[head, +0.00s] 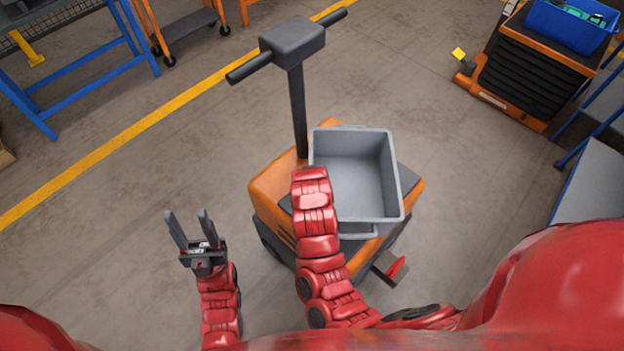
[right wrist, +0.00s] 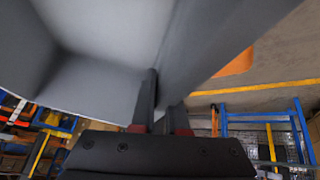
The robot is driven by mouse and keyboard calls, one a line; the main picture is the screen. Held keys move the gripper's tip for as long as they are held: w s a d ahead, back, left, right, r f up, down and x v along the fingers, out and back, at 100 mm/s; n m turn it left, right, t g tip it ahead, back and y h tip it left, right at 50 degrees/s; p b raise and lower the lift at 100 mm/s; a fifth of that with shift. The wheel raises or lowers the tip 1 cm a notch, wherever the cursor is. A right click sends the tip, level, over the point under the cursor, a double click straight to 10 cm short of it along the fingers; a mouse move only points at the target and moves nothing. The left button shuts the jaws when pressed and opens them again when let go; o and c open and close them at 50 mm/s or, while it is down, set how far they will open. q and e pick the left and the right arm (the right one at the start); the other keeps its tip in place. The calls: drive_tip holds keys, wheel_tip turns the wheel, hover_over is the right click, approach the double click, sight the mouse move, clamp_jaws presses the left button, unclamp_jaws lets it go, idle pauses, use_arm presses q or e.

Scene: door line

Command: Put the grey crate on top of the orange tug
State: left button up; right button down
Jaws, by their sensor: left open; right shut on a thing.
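The grey crate (head: 358,170) is upright and empty over the deck of the orange tug (head: 272,188) in the head view. I cannot tell whether its base touches the deck. The tug's dark column and handlebar (head: 293,45) rise behind the crate. My right gripper (right wrist: 160,105) is shut on a wall of the crate in the right wrist view, where the crate (right wrist: 105,35) fills the upper left. In the head view my red right arm hides this grip at the crate's left side. My left gripper (head: 190,230) is open and empty, left of the tug and apart from it.
A dark cabinet (head: 520,78) with orange edges carries a blue bin (head: 572,25) at the upper right. A blue-framed bench (head: 75,62) stands at the upper left. A yellow line (head: 120,143) crosses the floor. The floor left and right of the tug is clear.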

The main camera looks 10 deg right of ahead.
drive_tip(key=shift+f, duration=0.1)
drive_tip(key=c, duration=0.9)
unclamp_jaws()
drive_tip(key=shift+c, duration=0.2)
